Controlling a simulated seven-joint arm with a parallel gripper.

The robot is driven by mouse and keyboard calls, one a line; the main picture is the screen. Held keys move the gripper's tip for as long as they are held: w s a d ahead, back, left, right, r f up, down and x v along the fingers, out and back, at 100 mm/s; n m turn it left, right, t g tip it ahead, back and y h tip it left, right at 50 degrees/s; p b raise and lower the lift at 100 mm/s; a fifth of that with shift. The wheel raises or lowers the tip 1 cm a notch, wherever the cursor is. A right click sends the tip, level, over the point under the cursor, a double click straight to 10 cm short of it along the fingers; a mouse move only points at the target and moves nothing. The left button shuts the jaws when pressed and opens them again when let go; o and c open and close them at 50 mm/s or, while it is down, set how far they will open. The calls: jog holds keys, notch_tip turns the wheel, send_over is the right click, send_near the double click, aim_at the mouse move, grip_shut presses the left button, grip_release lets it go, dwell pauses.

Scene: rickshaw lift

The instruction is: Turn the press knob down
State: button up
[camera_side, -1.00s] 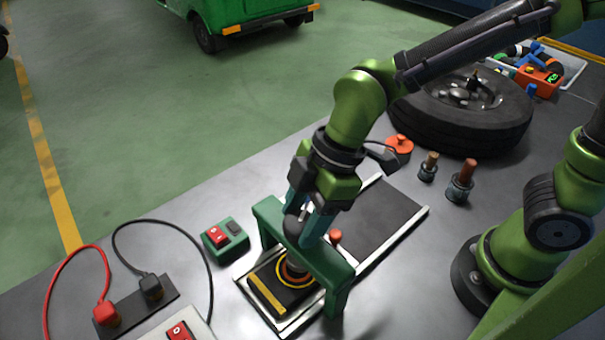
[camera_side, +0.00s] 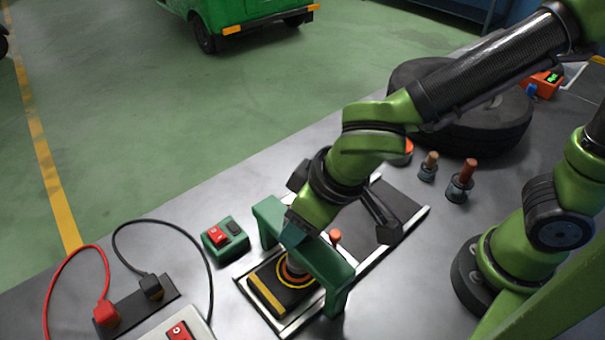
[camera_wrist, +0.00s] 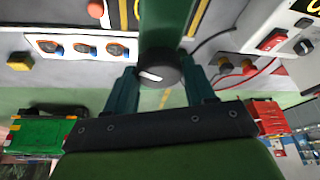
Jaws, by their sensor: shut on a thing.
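The press has a green frame (camera_side: 338,278) standing over a small plate with a yellow-ringed dark pad (camera_side: 268,297). A grey ram shows under its crossbar. The press knob (camera_wrist: 160,70) is black and round with a white mark, and it sits at the green crossbar in the wrist view. My gripper (camera_wrist: 162,78) is shut on the knob, with one teal finger on each side of it. In the side view my gripper (camera_side: 294,233) is low at the crossbar and hides the knob. I cannot tell the gap between ram and pad.
A green switch box (camera_side: 236,244) with a red rocker stands left of the press. A socket strip (camera_side: 130,312) with red and black plugs lies at lower left. A tyre (camera_side: 480,138) and two small capped bottles stand behind right. An orange-topped peg (camera_side: 335,237) is close behind the crossbar.

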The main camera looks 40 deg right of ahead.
jog(key=m+h, duration=0.1)
jog(key=m, duration=0.2)
jog(key=m+h, duration=0.1)
jog(key=m, duration=0.2)
jog(key=shift+a+m, duration=0.2)
jog(key=shift+m, duration=0.1)
jog(key=m+h, duration=0.1)
jog(key=m, duration=0.2)
jog(key=m+g+h, duration=0.1)
jog(key=m, duration=0.2)
jog(key=shift+a+h, duration=0.15)
jog(key=shift+h, duration=0.15)
jog(key=m+g, duration=0.1)
jog(key=m, duration=0.2)
jog(key=m+g+h, duration=0.1)
jog(key=m, duration=0.2)
jog(key=shift+w+a+f+m, duration=0.1)
jog(key=shift+w+m, duration=0.1)
jog(key=shift+m, duration=0.1)
jog(key=m+g, duration=0.2)
jog(key=m, duration=0.3)
jog(key=shift+w, duration=0.15)
jog(key=shift+m+g, duration=0.3)
jog(key=shift+m, duration=0.1)
jog(key=o, duration=1)
jog(key=v, duration=1.7)
jog(key=shift+f, duration=0.1)
